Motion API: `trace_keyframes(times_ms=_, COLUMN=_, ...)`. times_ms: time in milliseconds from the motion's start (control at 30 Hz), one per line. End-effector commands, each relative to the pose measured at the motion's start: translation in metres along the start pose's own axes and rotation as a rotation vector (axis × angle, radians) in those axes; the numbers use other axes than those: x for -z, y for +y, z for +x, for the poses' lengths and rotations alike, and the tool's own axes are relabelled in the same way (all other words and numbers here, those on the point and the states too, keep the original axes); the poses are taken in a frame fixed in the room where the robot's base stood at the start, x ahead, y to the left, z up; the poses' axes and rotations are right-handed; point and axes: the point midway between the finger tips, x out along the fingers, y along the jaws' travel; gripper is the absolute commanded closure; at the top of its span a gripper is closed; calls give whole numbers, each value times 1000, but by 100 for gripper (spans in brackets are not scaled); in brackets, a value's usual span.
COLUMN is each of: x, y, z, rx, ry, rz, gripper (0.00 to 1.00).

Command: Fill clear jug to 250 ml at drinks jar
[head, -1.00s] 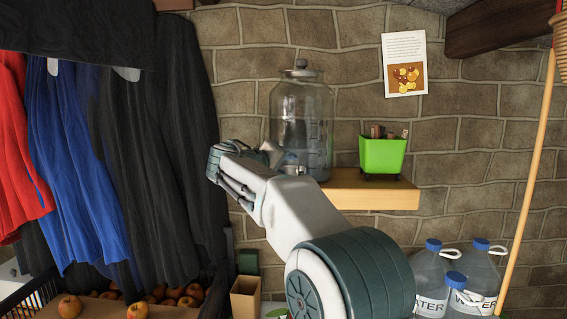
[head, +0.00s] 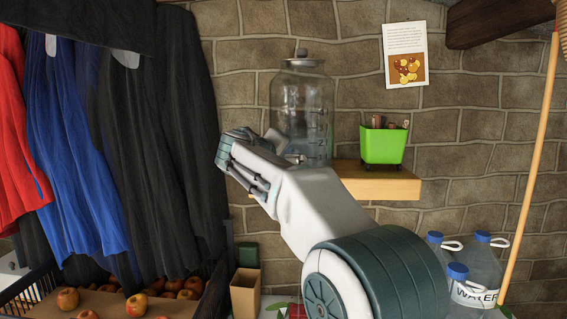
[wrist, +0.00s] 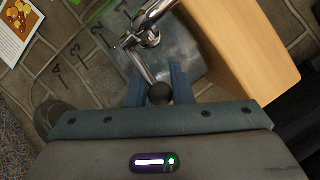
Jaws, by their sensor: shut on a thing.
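The drinks jar (head: 300,95) is a clear glass vessel with a grey lid and scale marks, standing on a wooden shelf (head: 385,188). In the wrist view, its chrome tap (wrist: 148,38) has a thin lever ending in a dark round knob (wrist: 160,94). My gripper (wrist: 160,84) has its blue fingers closed on either side of this knob. I cannot make out the clear jug in either view. The liquid level in the jar is unclear.
A green tub (head: 383,145) stands right of the jar. A paper notice (head: 404,52) hangs on the stone wall. Dark clothes (head: 180,140) hang at left above a crate of apples (head: 150,300). Water bottles (head: 478,268) stand lower right, beside a leaning pole (head: 532,165).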

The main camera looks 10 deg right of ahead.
Motion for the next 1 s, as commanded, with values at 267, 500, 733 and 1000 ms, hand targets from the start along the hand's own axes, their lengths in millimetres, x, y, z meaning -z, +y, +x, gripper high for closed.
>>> trace_keyframes(times_ms=267, x=-7, y=-1, z=-9, rx=112, ry=175, rz=-43, gripper=100)
trace_keyframes(times_ms=500, x=-9, y=2, z=-15, rx=193, ry=299, rz=-76, gripper=100)
trace_keyframes(times_ms=733, x=-11, y=1, z=-18, rx=238, ry=368, rz=-94, gripper=100)
trace_keyframes(times_ms=1000, x=-12, y=0, z=-19, rx=256, ry=397, rz=-103, gripper=100)
